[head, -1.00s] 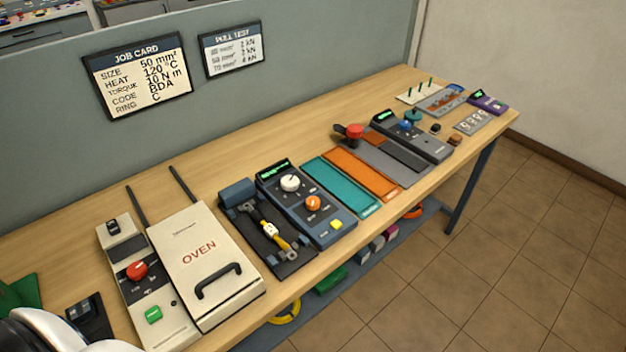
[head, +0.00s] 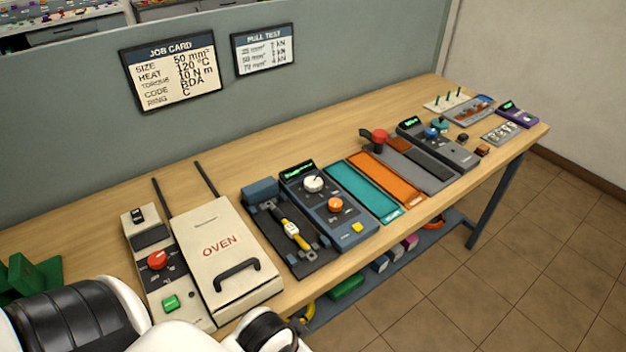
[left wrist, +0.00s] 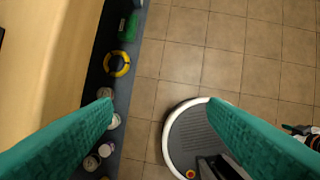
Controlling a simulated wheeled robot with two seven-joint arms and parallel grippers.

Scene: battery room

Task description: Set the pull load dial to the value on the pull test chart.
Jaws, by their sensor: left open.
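The pull test chart (head: 264,49) hangs on the grey partition in the head view, right of the job card (head: 172,73). Its rows pair mm² sizes with kN values; the digits are too blurred to read surely. The job card reads size 50 mm². Two dial units show: a blue-grey one with a white dial (head: 313,184) and orange knob (head: 335,204), and a grey one with a blue knob (head: 431,133). I cannot tell which carries the pull load dial. My left gripper (left wrist: 160,102) is open and empty above the floor beside the bench, with teal fingers.
The oven (head: 222,246) and its red-knob control unit (head: 157,260) stand at the bench's near left. Teal (head: 360,192) and orange (head: 385,176) mats lie mid-bench. A lower shelf (left wrist: 127,110) holds a yellow ring (left wrist: 117,64).

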